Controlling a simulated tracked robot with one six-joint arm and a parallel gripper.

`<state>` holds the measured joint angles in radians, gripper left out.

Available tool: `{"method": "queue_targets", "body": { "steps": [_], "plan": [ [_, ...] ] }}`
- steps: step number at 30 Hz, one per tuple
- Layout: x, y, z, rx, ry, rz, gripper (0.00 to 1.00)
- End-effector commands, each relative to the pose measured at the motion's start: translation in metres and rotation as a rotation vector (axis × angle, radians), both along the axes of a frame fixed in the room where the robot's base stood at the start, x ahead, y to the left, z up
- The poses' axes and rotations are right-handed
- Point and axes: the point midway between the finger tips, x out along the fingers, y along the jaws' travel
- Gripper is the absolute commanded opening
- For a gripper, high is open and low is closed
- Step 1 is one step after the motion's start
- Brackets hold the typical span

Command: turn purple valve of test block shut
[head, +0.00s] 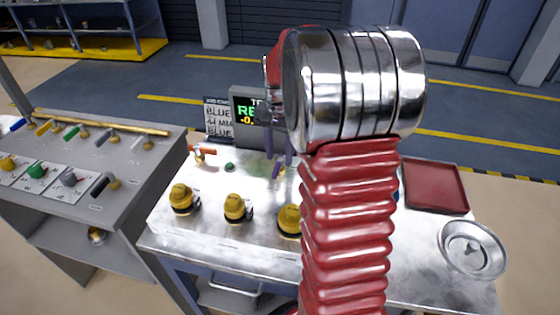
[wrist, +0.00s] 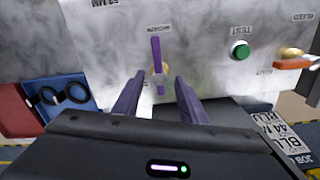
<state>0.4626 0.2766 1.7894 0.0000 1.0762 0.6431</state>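The purple valve is a slim purple lever on a brass hub (wrist: 157,62) on the metal top of the test block (wrist: 205,40). In the wrist view its lever runs nearly straight up and down the picture. My gripper (wrist: 160,76) is open, with its two purple fingers on either side of the valve's near end and a gap on both sides. Whether the fingertips reach down to the lever's height is hard to tell. In the head view my gripper (head: 279,158) is partly hidden behind my red arm, and the valve is hard to separate from the purple fingers.
A green button (wrist: 240,50) and an orange lever (wrist: 292,64) lie to the right in the wrist view. A blue tray with black rings (wrist: 34,82) is at left. Yellow-capped fittings (head: 235,208), a display (head: 246,108), a red tray (head: 436,188) and a silver dish (head: 472,249) surround the work area.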

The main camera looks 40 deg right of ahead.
Motion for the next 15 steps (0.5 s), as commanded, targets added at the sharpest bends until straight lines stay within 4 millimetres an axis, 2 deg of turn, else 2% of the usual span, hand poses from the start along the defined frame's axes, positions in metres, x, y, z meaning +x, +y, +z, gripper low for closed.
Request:
{"method": "queue_targets", "body": {
  "steps": [6,15],
  "plan": [
    [0.0,0.0,-0.026,0.0,0.001,0.0,0.38],
    [0.0,0.0,-0.033,0.0,-0.001,0.001,0.38]
  ]
}}
